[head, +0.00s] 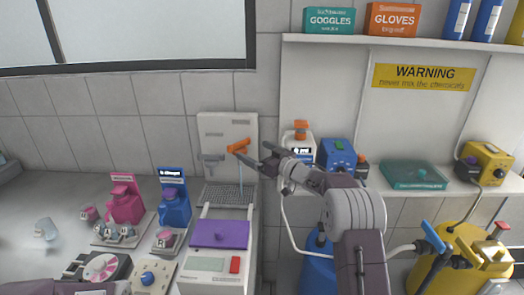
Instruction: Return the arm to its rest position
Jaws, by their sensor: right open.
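My right arm rises from the lower right in the head view. Its gripper (258,160) is open, with its fingers pointing left just beside the orange tap handle (239,146) on the white wall panel (228,127). I see nothing held between the fingers. Whether a finger touches the handle I cannot tell. A thin bluish stream (241,180) runs down below the tap. A grey tap (211,158) is to its left. My left gripper is not in view.
A drain grid (228,194) and a purple-lidded device (220,233) lie below the taps. A shelf at right holds a white bottle (299,145), a blue device (338,155) and a teal case (414,175) near my right arm. A yellow container (452,262) stands at lower right.

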